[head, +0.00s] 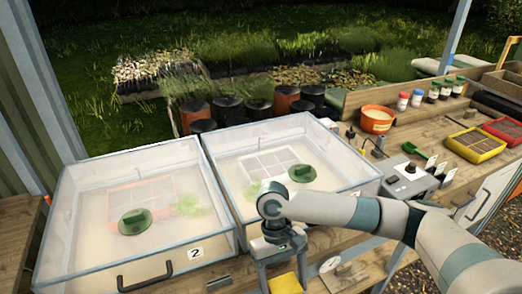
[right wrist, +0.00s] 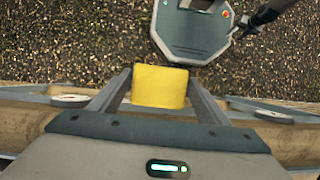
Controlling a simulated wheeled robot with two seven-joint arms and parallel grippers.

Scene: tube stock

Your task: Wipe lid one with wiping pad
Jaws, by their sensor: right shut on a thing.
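My right gripper (head: 284,277) is shut on a yellow wiping pad (head: 286,284), low in the head view, at the front side of the bench. The right wrist view shows the pad (right wrist: 160,86) between the two fingers, with gravel beyond it. Two clear lids cover boxes side by side: the left lid (head: 95,185) is on the box marked 2, and the right lid (head: 230,150) has no number I can read. My right wrist hides part of the right box's front. The pad is apart from both lids. My left gripper is out of view.
Each box has a green round fitting, left (head: 135,221) and right (head: 302,173). A black handle (head: 145,276) sticks out in front of the left box. A grey device (head: 408,178), an orange pot (head: 377,119) and yellow (head: 478,145) and red trays stand to the right.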

